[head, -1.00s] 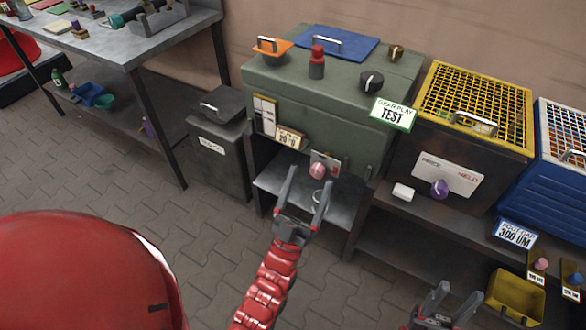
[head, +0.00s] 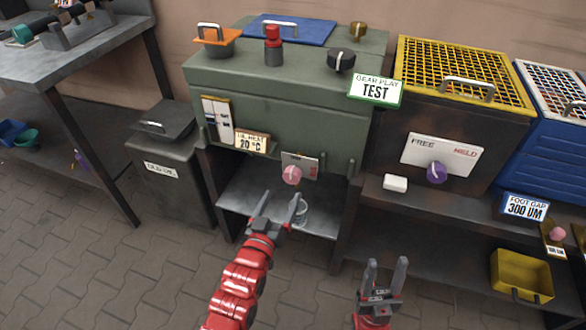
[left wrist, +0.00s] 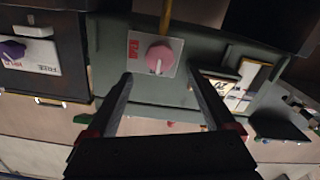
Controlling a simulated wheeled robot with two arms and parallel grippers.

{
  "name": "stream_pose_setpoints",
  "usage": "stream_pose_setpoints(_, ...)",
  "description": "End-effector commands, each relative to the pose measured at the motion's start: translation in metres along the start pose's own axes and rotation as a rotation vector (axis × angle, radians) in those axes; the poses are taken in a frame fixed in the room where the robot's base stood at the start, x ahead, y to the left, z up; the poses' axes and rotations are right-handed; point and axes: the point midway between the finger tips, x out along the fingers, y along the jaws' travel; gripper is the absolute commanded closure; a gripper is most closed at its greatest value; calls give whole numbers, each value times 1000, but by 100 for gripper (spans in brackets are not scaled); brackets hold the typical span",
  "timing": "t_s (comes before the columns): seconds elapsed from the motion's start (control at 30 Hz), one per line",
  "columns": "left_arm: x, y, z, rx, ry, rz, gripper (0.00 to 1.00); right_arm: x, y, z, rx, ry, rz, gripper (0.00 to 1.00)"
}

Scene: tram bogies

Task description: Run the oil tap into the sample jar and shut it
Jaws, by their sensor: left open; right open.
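The green gear case (head: 290,105) has a pink round knob (head: 292,175) on a small plate low on its front, seemingly the oil tap. A clear glass jar (head: 300,212) stands on the grey shelf below it, partly hidden by my left gripper's finger. My left gripper (head: 281,200) is open and empty, just in front of and below the knob. In the left wrist view the knob (left wrist: 158,60) shows just beyond and between the spread fingertips, touching neither as far as I can see. My right gripper (head: 385,270) is open and empty at the lower right, away from the case.
A purple knob (head: 437,172) on a white plate and a small white block (head: 395,183) are to the right. A "20 °C" sign (head: 252,141) hangs on the case. A dark lidded bin (head: 172,165) stands left. A yellow bin (head: 522,277) sits low right.

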Motion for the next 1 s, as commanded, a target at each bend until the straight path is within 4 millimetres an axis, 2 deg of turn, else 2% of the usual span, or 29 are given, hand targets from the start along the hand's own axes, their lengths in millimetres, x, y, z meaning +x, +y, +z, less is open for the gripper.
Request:
stream_pose_setpoints(0.03,12,0,0,0,3,1,12,-3,0,0,0,0,0,50)
stream_pose_setpoints(0.3,68,0,-1,0,5,1,12,-9,0,2,0,0,0,50)
stream_pose_setpoints(0.5,101,0,-1,0,5,1,12,-14,-1,2,0,0,0,50)
stream_pose_setpoints(0.7,118,0,-1,0,3,0,12,-15,-1,3,0,0,0,50)
stream_pose_setpoints(1.0,121,0,-1,0,3,-1,12,-15,-1,3,0,0,0,50)
